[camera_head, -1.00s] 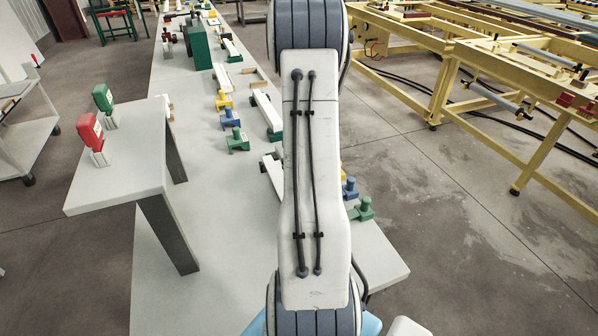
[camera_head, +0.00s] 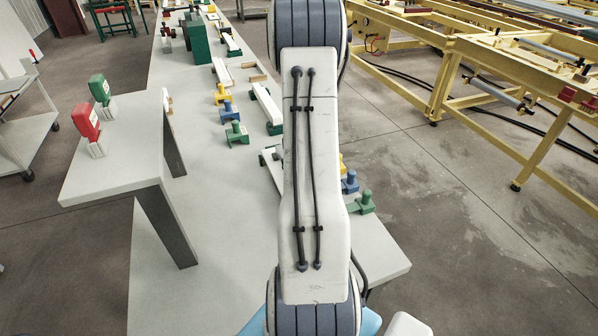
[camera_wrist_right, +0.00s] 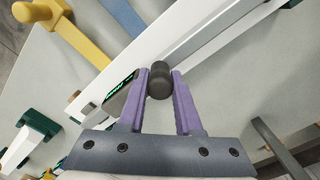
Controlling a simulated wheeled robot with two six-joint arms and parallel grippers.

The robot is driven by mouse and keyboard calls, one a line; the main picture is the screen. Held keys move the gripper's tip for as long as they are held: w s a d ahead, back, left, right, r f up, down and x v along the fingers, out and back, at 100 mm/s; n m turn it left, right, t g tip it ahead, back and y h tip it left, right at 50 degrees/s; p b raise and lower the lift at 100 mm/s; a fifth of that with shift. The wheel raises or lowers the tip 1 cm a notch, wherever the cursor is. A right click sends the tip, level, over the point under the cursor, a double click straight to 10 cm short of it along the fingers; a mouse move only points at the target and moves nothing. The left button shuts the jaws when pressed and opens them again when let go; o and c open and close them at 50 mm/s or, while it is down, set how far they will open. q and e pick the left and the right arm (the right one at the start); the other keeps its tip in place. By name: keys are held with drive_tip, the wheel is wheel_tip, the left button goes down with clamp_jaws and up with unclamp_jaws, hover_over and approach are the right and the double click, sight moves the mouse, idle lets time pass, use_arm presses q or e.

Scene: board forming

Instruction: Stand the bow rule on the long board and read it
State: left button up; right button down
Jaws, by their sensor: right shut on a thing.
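In the right wrist view my right gripper (camera_wrist_right: 159,84) has its purple fingers shut on the dark round knob of a gauge, which seems to be the bow rule (camera_wrist_right: 122,101). Its dark face with green lit digits shows left of the fingers, too oblique to read. Behind it a long white board (camera_wrist_right: 86,103) runs diagonally from lower left to upper right, with a grey strip along it. I cannot tell whether the rule touches the board. In the head view my arm hides this gripper. My left gripper is not in view.
Yellow, blue and green clamps (camera_head: 236,135) stand along the long grey bench (camera_head: 190,290) in the head view. A raised side table (camera_head: 110,180) holds a red-topped (camera_head: 87,122) and a green-topped device (camera_head: 99,89). Yellow frames (camera_head: 440,85) stand right, across open floor.

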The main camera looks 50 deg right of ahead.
drive_tip(key=shift+f, duration=0.2)
idle(0.3)
drive_tip(key=c, duration=0.5)
unclamp_jaws()
drive_tip(key=shift+o, duration=0.3)
drive_tip(key=shift+f, duration=0.1)
drive_tip(key=shift+o, duration=1.2)
drive_tip(key=shift+d+r+b, duration=0.1)
drive_tip(key=shift+r+b, duration=0.2)
drive_tip(key=shift+r, duration=0.3)
wheel_tip(320, 180, up, 9)
drive_tip(key=shift+r+b, duration=0.2)
drive_tip(key=shift+b, duration=0.4)
